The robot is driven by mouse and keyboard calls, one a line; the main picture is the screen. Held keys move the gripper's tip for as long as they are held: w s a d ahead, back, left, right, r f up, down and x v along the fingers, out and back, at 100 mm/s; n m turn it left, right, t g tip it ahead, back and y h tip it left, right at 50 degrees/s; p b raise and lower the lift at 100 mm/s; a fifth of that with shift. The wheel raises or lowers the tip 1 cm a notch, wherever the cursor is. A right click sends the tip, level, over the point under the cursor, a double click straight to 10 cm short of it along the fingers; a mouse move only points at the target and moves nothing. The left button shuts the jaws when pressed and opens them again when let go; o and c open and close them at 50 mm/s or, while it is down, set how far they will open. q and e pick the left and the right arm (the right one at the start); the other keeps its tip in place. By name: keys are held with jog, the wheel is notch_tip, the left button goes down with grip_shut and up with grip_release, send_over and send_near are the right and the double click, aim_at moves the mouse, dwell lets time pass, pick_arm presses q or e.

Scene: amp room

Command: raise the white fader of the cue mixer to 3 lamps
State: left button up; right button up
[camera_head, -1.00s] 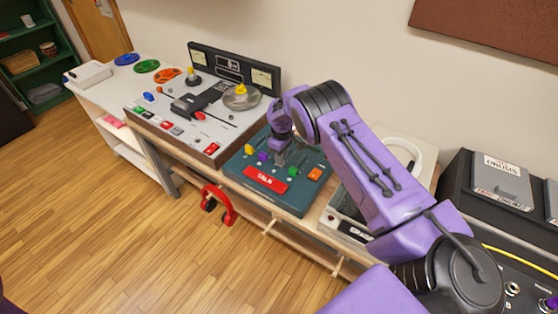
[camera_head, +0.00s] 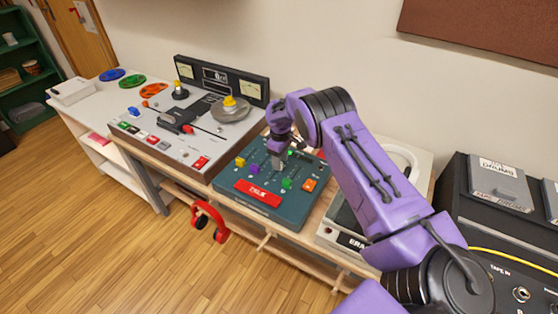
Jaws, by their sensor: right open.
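The cue mixer is a teal box (camera_head: 232,200) on the bench, with a red label on its front. Yellow (camera_head: 240,162), purple (camera_head: 254,169) and green (camera_head: 287,184) fader knobs and an orange block (camera_head: 309,185) show on its top. My right gripper (camera_head: 279,163) points down at the mixer between the purple and green knobs, its jaws open. The white fader is not clearly seen; the fingers cover that area. I cannot tell whether they touch it. No lamp count can be read. My left gripper is not in view.
A tape machine (camera_head: 180,130) with reels and levers stands left of the mixer. A turntable-like unit (camera_head: 340,235) is close on the right, partly behind my right arm. Red headphones (camera_head: 209,219) hang below the bench's front edge.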

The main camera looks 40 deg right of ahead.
notch_tip(320, 180, up, 10)
jog(key=b, duration=0.2)
jog(key=shift+w, duration=0.15)
